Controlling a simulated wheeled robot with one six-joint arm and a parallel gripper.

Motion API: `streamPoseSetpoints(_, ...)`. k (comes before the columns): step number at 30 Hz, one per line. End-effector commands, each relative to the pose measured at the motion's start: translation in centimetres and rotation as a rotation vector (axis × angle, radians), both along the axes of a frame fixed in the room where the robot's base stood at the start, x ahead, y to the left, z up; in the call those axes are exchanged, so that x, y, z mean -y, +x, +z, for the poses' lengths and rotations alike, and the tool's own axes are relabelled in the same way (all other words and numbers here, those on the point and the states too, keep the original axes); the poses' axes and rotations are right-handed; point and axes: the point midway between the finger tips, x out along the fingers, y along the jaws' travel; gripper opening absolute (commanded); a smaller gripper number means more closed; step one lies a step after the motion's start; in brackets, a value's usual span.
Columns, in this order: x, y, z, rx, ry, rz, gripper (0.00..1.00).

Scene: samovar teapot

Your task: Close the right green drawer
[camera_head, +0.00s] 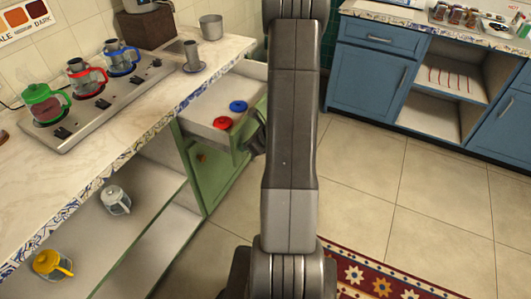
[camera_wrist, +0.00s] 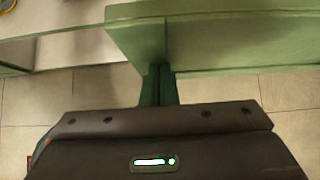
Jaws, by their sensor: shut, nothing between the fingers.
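The right green drawer (camera_head: 208,108) stands pulled out from under the counter in the head view, its pale inside showing. A red lid (camera_head: 222,123) and a blue lid (camera_head: 238,106) lie in it. Its front is partly hidden by my arm. My gripper (camera_wrist: 158,75) is shut and empty in the wrist view, its fingertips at a green panel (camera_wrist: 230,50) that looks like part of the drawer. I cannot tell whether they touch it. In the head view my gripper is mostly hidden behind my arm.
Below the drawer is a green cabinet door (camera_head: 215,180); open shelves to its left hold a yellow teapot (camera_head: 52,265) and a clear one (camera_head: 116,200). The counter (camera_head: 145,120) carries a stove with several pots. Tiled floor (camera_head: 375,165) is clear toward blue cabinets (camera_head: 368,85).

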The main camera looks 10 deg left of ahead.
Motion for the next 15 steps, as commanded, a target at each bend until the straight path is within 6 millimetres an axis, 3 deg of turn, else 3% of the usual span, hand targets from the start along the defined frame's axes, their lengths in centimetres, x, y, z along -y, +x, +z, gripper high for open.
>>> streamPoseSetpoints(1, -1.6, 0.4, 0.1, 0.0, 0.0, 0.006, 0.0)
streamPoseSetpoints(15, -13.9, 4.4, 0.3, 0.0, 0.0, 0.004, 0.0)
